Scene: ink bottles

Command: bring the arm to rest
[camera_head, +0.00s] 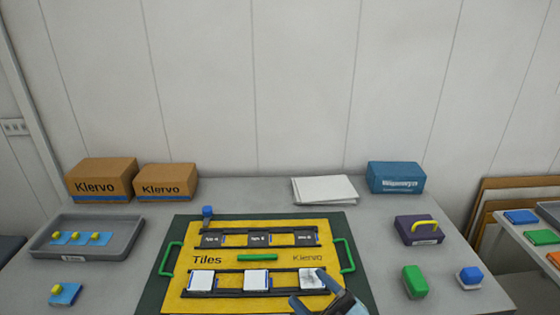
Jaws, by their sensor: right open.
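My right gripper (311,288) comes in at the bottom of the head view, right of centre. Its jaws are open, over the front right part of the yellow board (222,240). Its fingertips are close to the right white tile (309,274), which has a dark mark on it; I cannot tell whether they touch it. Part of that tile is hidden by the gripper. My left gripper is not in view.
The board has green handles, dark tiles (259,239) in the back rack and white tiles (257,280) in front. A grey tray (128,243) stands left. A green block (415,281), a blue-topped piece (470,277) and a purple box (418,231) stand right.

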